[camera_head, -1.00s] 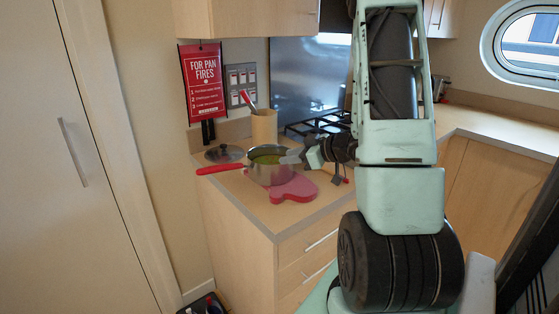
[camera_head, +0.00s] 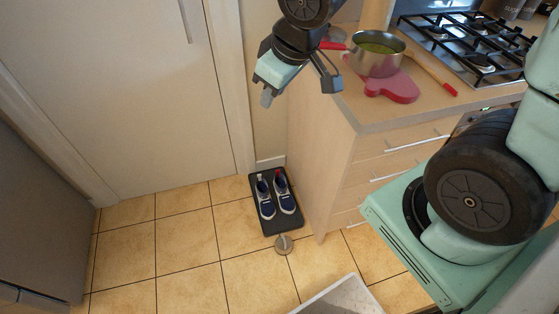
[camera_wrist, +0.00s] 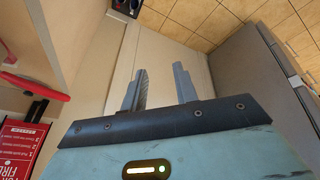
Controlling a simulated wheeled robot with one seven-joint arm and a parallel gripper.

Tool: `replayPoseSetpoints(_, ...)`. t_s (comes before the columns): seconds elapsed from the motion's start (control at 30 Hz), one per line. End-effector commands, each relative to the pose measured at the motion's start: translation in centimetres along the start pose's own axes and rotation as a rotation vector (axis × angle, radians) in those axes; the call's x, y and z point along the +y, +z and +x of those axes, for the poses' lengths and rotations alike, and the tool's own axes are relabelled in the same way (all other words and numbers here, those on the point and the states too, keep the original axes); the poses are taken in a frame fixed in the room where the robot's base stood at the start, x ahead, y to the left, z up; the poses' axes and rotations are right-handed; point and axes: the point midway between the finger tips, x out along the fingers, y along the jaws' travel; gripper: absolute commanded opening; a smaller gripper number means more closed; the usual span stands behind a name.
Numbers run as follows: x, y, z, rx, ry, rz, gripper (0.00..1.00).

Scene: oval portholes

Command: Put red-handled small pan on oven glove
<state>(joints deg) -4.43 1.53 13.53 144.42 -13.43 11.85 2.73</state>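The small pan (camera_head: 377,57) has a steel body, green contents and a red handle (camera_head: 333,46) pointing left. It stands upright on the counter, overlapping the back part of the red oven glove (camera_head: 394,88). The glove's front part lies bare; the pan's underside is hidden, but it looks to rest on the glove. My gripper (camera_head: 268,97) is left of the pan, past the counter's end and above the floor. In the wrist view my gripper (camera_wrist: 160,72) is open and empty, its fingers apart. A red handle (camera_wrist: 35,88) shows there at left, clear of the fingers.
A wooden utensil with a red end (camera_head: 436,76) lies right of the pan, before the gas hob (camera_head: 475,45). Shoes (camera_head: 275,195) stand on a dark mat (camera_head: 290,226) beside the cabinet. A door (camera_head: 110,100) stands at left. The tiled floor (camera_head: 180,255) is largely open.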

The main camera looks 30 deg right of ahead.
Motion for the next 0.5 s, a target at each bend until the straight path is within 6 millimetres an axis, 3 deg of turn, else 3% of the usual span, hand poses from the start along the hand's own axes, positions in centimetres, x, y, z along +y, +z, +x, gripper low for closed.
replayPoseSetpoints(0.03, -3.9, 1.3, -1.2, -0.061, -0.042, -0.045, 0.29)
replayPoseSetpoints(0.1, -8.0, 3.5, -2.7, -0.152, -0.092, -0.086, 0.29)
replayPoseSetpoints(0.2, -12.0, 6.5, -4.6, -0.251, -0.145, -0.137, 0.29)
replayPoseSetpoints(0.33, -14.4, 8.8, -6.1, -0.326, -0.182, -0.172, 0.29)
replayPoseSetpoints(0.5, -14.8, 9.3, -6.4, -0.344, -0.190, -0.177, 0.29)
